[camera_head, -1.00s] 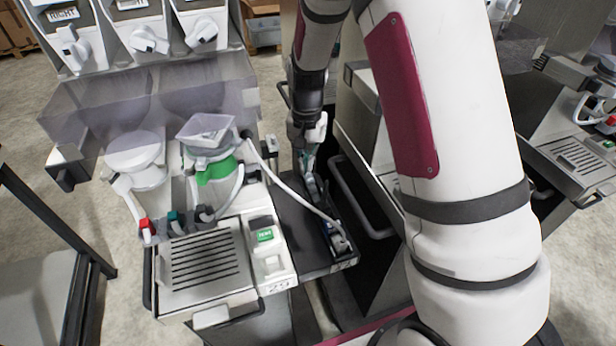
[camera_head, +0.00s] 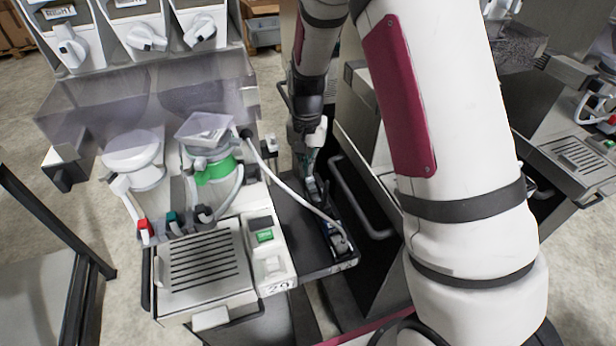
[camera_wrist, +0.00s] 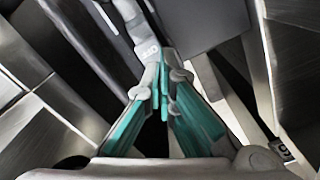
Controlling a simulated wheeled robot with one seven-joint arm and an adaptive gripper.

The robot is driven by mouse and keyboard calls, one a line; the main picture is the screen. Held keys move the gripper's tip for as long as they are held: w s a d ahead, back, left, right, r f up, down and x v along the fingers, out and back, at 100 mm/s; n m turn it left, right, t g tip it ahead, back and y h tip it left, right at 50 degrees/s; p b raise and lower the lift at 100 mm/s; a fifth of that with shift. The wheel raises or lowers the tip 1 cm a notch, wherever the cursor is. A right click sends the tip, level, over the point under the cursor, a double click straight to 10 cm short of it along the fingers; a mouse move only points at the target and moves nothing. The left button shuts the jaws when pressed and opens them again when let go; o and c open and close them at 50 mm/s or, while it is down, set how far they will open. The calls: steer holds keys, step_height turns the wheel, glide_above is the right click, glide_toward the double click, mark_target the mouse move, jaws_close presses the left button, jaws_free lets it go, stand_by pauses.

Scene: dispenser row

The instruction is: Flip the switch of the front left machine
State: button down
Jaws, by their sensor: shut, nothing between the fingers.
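The machine at the left (camera_head: 203,258) is grey and white, with a slotted drip tray and a front panel. The panel has a green-lit display (camera_head: 264,236) and a pale rocker-like part (camera_head: 272,265); I cannot tell whether this is the switch. My gripper (camera_head: 310,178) points down at the right of this machine, above its dark side shelf, apart from the front panel. Its teal fingers (camera_wrist: 167,75) are together and hold nothing. A small black fitting (camera_wrist: 281,149) shows at the lower right of the wrist view; its kind is unclear.
A white hose (camera_head: 292,190) arcs beside my gripper to a dark part (camera_head: 336,238) on the side shelf. A black handle bar (camera_head: 360,198) stands close on the right. A second machine (camera_head: 572,155) is farther right.

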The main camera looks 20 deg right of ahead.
steer(key=shift+r+p, duration=1.2)
steer(key=shift+r, duration=2.3)
steer(key=s+r+n+t, duration=0.15)
steer(key=s+r, duration=0.35)
steer(key=r, duration=0.6)
steer(key=s+r+n+t, duration=0.2)
steer(key=s+r, duration=0.4)
steer(key=s, duration=0.5)
steer(key=s+r+n+t, duration=0.2)
steer(key=s+r, duration=0.4)
steer(key=s, duration=0.5)
steer(key=shift+s, duration=0.4)
steer(key=shift+n, duration=0.25)
